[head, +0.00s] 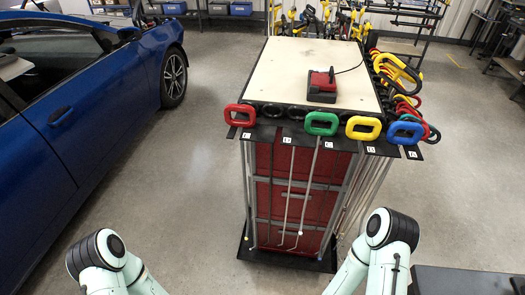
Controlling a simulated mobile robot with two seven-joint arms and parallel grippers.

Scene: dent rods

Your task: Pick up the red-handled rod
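The red-handled rod's loop handle (229,119) sits at the front left corner of the tool cart (318,55). It is the leftmost in the front row of handles. Its rod hangs down at the cart's front left and is hard to tell apart from the cart's edge. Links of both my arms show at the bottom of the head view, left and right, well short of the cart. Neither gripper is in view, and nothing touches the red handle.
Green (312,131), yellow (350,133) and blue (393,138) handles follow to the right. More handles crowd the cart's right side. A red and black device (322,88) lies on top. A blue car (75,95) stands left, with clear floor (190,180) between.

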